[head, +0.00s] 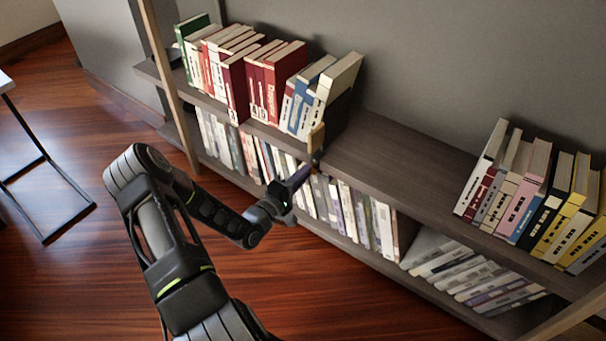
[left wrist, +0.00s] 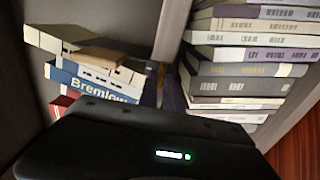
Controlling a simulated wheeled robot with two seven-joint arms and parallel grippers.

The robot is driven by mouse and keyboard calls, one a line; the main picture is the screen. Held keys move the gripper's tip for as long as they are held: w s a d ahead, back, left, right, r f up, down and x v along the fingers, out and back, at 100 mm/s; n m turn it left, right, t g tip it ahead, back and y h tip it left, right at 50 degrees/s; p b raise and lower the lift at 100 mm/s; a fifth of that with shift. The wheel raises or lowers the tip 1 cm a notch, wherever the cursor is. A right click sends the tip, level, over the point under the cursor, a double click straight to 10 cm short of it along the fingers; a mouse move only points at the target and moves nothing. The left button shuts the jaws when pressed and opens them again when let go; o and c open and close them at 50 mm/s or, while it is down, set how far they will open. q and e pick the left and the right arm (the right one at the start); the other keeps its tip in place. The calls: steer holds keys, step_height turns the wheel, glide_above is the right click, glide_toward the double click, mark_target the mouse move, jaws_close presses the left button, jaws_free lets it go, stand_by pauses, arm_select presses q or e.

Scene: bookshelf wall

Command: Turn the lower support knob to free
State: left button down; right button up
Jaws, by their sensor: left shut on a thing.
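A small tan upright piece (head: 316,137), which looks like the support knob, stands at the front edge of the upper shelf, beside the end of the book row. A tan block also shows in the left wrist view (left wrist: 103,55). My left gripper (head: 311,163) reaches in from the front, its fingertips at the shelf edge just below the tan piece. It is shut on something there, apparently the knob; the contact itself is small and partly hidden. In the left wrist view the dark gripper body covers the lower part. I cannot read the knob's setting. My right gripper is not in view.
Red, white and blue books (head: 270,85) fill the upper shelf's left part. More books (head: 370,220) stand on the lower shelf, close to my left gripper. Books (head: 530,195) stand at the right. The upper shelf's middle (head: 390,165) is bare. A table leg frame (head: 45,165) stands left.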

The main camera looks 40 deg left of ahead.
arm_select(q)
steer(key=c, duration=1.5)
jaws_free()
steer(key=shift+s+d+p, duration=0.1)
steer(key=shift+s+p, duration=0.8)
steer(key=shift+s, duration=3.05)
